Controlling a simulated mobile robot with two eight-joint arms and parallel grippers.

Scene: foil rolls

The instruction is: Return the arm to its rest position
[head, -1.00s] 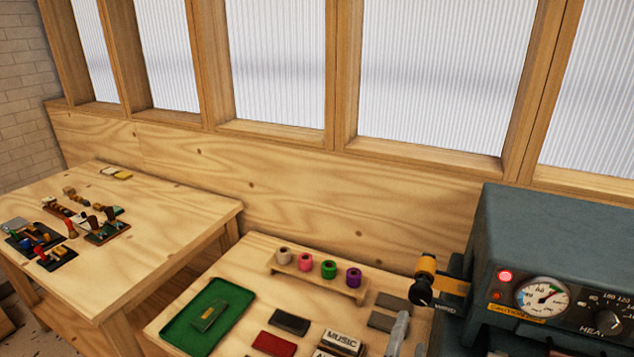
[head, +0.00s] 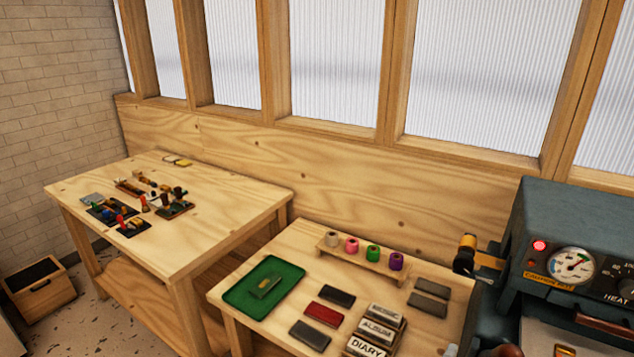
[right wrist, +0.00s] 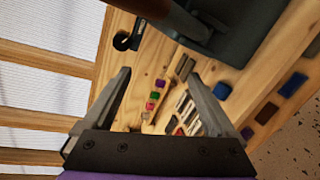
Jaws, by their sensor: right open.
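My right gripper (right wrist: 160,74) shows in the right wrist view with its two grey fingers spread wide and nothing between them. It is in the air, apart from the bench (head: 245,330) seen beyond it. A wooden rack (head: 345,258) on the bench holds a white roll (head: 332,238), a pink roll (head: 351,245), a green roll (head: 373,252) and a purple roll (head: 396,261). A gold roll (head: 467,246) sits on the arm of the dark stamping machine (head: 560,215). My left gripper is in neither view.
A green tray (head: 232,301) holds a small block. Dark and red blocks (head: 324,314) and labelled type blocks (head: 378,330) lie near it. The left table (head: 215,205) carries several tools. A wooden box (head: 40,292) stands on the floor. The machine bounds the bench at right.

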